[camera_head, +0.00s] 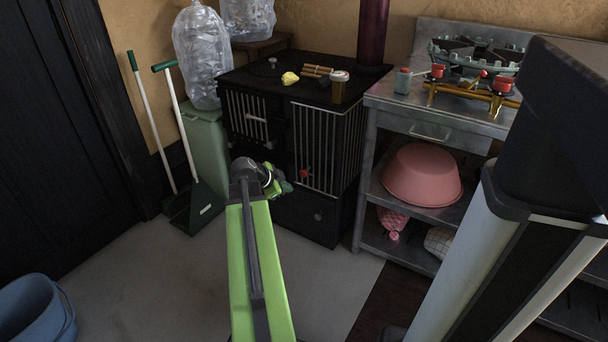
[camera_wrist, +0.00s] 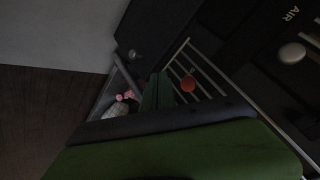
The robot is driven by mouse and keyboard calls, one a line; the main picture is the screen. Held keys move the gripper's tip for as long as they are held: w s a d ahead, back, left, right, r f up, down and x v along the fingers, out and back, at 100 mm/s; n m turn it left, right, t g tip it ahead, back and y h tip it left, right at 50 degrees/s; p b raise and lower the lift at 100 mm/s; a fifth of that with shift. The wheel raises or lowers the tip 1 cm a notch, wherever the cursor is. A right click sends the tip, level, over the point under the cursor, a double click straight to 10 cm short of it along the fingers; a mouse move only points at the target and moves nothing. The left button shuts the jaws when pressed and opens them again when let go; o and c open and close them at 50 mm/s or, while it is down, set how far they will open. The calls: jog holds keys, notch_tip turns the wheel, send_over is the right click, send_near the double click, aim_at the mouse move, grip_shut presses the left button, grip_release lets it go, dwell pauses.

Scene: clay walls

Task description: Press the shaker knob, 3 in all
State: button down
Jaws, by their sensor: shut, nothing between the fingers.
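The black stove (camera_head: 262,92) stands against the wall, with barred panels on its front. A small red knob (camera_head: 304,173) sits low on the barred front panel; it also shows in the wrist view (camera_wrist: 188,84). I cannot read a label on it, so I cannot tell for sure that it is the shaker knob. My gripper (camera_head: 282,187) is shut and empty in front of the stove, just left of the red knob in the head view. In the wrist view my green fingers (camera_wrist: 158,88) appear beside the knob, apart from it in the picture.
A pale round knob (camera_wrist: 292,53) lies near the letters "AIR". A jar (camera_head: 339,86) and a yellow lump (camera_head: 290,78) are on the stove top. A metal shelf (camera_head: 394,97) with a pink basin (camera_head: 422,175) stands right. A blue bucket (camera_head: 36,308) is at lower left.

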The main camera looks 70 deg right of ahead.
aim_at(307, 170)
jog(key=a, duration=0.3)
jog(key=shift+w+r, duration=0.3)
jog(key=shift+w, duration=0.05)
jog(key=s+d, duration=0.2)
jog(key=d, duration=0.6)
jog(key=shift+d, duration=0.2)
jog(key=shift+s+d+f, duration=0.1)
dwell(1.6)
jog(key=shift+s+d+f, duration=0.1)
jog(key=shift+d+f, duration=0.2)
jog(key=shift+d, duration=0.05)
